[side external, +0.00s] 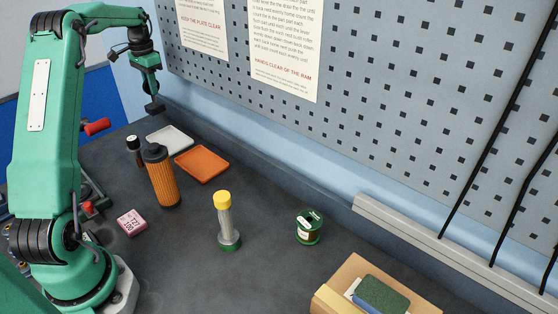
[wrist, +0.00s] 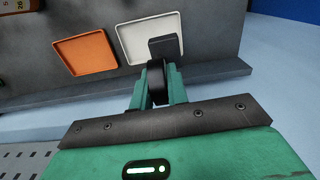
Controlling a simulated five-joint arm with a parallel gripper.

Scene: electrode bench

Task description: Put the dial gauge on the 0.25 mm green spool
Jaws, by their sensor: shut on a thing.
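My gripper (wrist: 157,92) is shut on a dark thing that I take to be the dial gauge (wrist: 156,72). It shows as a black rounded body between the fingers with a black block beyond it; its face is turned away. In the side view my gripper (side external: 153,92) is high at the upper left, with the dark gauge (side external: 154,107) hanging below it, clear of the bench. The green spool (side external: 309,226) stands upright on the bench at right of centre, far from my gripper. It has a green top with a pale label, too small to read.
A white tray (side external: 170,140) and an orange tray (side external: 202,164) lie near the back. An orange-brown bottle (side external: 161,177), a small black-capped container (side external: 133,152), a yellow-capped grey cylinder (side external: 226,218) and a pink block (side external: 131,222) stand left.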

